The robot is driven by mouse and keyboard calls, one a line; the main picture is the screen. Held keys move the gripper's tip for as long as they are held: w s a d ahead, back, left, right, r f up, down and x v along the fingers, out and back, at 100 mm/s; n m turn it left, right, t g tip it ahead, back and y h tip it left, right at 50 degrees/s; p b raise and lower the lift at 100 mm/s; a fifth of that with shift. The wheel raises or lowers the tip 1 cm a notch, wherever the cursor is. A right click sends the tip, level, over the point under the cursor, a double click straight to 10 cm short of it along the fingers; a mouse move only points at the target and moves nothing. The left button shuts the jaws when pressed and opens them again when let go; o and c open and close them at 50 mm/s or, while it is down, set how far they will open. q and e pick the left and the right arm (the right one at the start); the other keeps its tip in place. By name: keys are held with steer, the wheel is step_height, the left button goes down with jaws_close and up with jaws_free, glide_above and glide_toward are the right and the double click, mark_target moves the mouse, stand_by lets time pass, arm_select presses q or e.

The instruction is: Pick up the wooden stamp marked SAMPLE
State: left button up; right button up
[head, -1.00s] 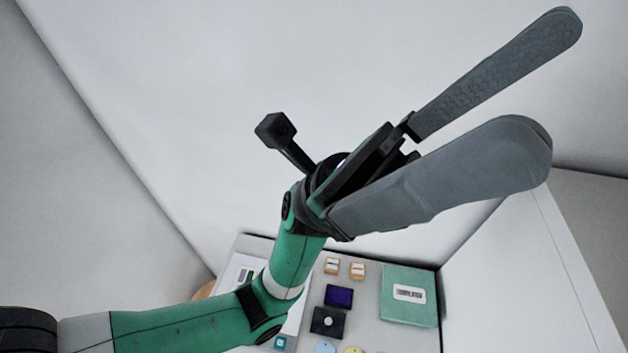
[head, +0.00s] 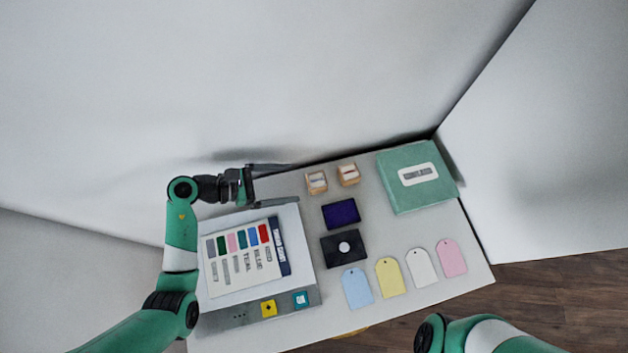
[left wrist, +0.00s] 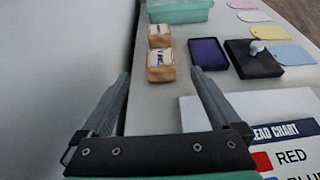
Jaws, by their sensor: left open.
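Two small wooden blocks with pale tops stand side by side at the back of the table: a left one (head: 316,182) and a right one (head: 348,174). I cannot read SAMPLE on either. My left gripper (head: 290,183) is open and empty, just left of the blocks, its fingers pointing at them. In the left wrist view the nearer block appears between and beyond the fingertips. My right gripper is out of view.
A purple pad (head: 341,213) and a black case (head: 329,253) with a pale knob lie in front of the blocks. A green box (head: 393,198) stands right. A chart board (head: 302,262) lies left, several paper tags (head: 452,258) front right. The wall is close behind.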

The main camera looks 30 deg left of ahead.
mark_target(322, 181)
arm_select(q)
steer(key=b+x, duration=0.1)
steer(key=x, duration=0.4)
steer(key=shift+d+f, duration=0.1)
steer(key=shift+d, duration=0.05)
steer(key=shift+w+d+f, duration=0.1)
steer(key=shift+w+d, duration=0.15)
steer(key=x, duration=0.2)
steer(key=b+x, duration=0.1)
steer(key=x, duration=0.1)
steer(key=shift+f, duration=0.45)
steer(key=shift+w+d, duration=0.25)
steer(key=shift+d, duration=0.05)
steer(key=shift+c, duration=0.3)
steer(key=c, duration=1.4)
